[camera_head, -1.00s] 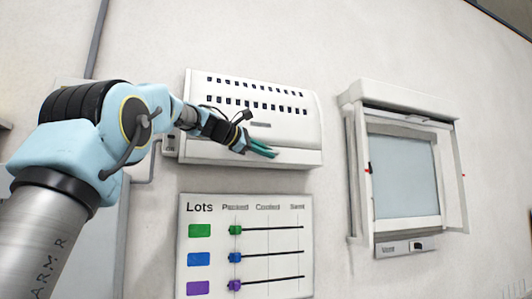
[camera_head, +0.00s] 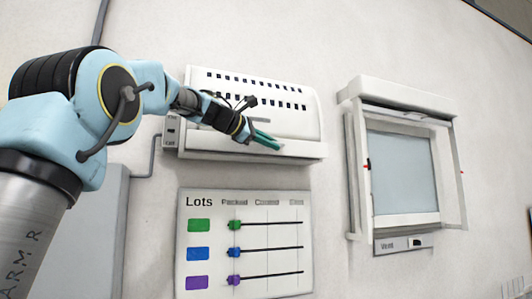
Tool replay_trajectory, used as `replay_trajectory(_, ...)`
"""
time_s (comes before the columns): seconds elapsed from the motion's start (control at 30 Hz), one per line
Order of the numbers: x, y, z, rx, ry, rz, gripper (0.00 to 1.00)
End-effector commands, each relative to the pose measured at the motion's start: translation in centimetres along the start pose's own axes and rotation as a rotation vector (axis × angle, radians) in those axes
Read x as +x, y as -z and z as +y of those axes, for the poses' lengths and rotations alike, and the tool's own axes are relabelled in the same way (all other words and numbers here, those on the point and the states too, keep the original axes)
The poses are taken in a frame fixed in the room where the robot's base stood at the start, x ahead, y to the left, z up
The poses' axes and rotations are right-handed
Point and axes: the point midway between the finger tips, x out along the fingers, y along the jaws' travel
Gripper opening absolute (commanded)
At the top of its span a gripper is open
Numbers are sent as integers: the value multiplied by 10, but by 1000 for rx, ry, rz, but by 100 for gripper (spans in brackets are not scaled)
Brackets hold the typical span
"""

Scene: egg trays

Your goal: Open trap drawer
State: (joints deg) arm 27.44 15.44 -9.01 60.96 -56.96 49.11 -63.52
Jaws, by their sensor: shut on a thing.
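A white wall unit (camera_head: 228,97) with two rows of dark slots hangs at the upper middle. The trap drawer (camera_head: 304,150) appears to be the pale ledge along its lower front. The ledge stands out a little from the unit's face. My gripper (camera_head: 268,142) reaches in from the left. Its green fingers are shut at the ledge's upper edge, near the middle. The fingers and wrist hide part of the ledge, and the exact grip point is too small to see.
A "Lots" board (camera_head: 245,245) with coloured sliders is on the wall below. A framed window-like hatch (camera_head: 406,170) is on the right. A grey box (camera_head: 88,240) and a pipe are at the left, partly behind my arm. The wall between unit and hatch is clear.

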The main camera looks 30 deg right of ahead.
Motion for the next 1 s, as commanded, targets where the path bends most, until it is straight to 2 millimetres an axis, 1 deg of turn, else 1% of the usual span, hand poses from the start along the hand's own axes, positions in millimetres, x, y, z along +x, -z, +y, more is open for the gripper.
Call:
replay_trajectory(0.03, -4, -9, -12, 4, -1, -2, 0)
replay_trajectory(0.1, -10, -22, -21, 4, -2, -1, 0)
replay_trajectory(0.2, -16, -37, -30, 3, -1, -2, 0)
replay_trajectory(0.3, -20, -45, -35, 2, -1, -1, 0)
replay_trajectory(0.63, -20, -47, -36, 0, 0, 0, 0)
replay_trajectory(0.67, -20, -47, -36, 0, 0, 0, 13)
replay_trajectory(0.77, -20, -47, -36, 0, 0, 0, 25)
replay_trajectory(1.0, -21, -47, -36, 1, -1, 0, 25)
